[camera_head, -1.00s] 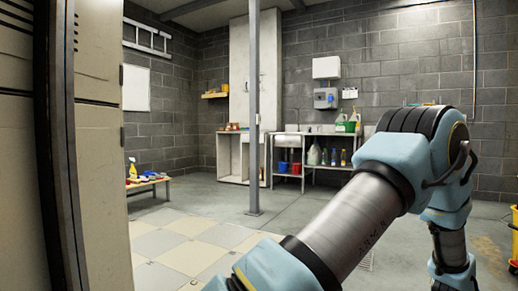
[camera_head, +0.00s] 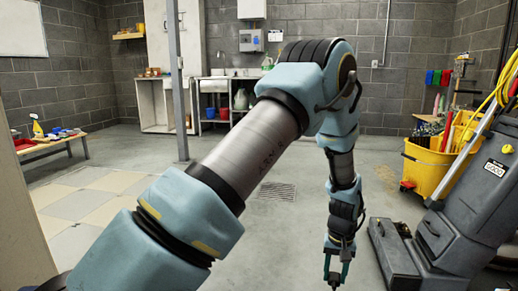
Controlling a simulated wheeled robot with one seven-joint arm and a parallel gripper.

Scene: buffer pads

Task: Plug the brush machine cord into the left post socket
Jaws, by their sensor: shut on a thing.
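The brush machine (camera_head: 462,225) is a dark grey floor machine at the right edge, partly cut off by the frame. Its yellow cord (camera_head: 508,85) hangs in loops on the handle. My gripper (camera_head: 336,275) points down at the bottom, left of the machine. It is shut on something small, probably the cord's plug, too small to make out. No cord can be traced from the gripper to the machine. A grey metal post (camera_head: 178,85) stands in the left half, behind my arm; no socket on it can be made out clearly.
A yellow mop bucket (camera_head: 432,170) stands behind the machine. A low bench (camera_head: 45,148) with bottles and cloths is at the left. A sink counter (camera_head: 213,85) is against the back wall. The concrete floor in the middle is clear, with a drain grate (camera_head: 274,191).

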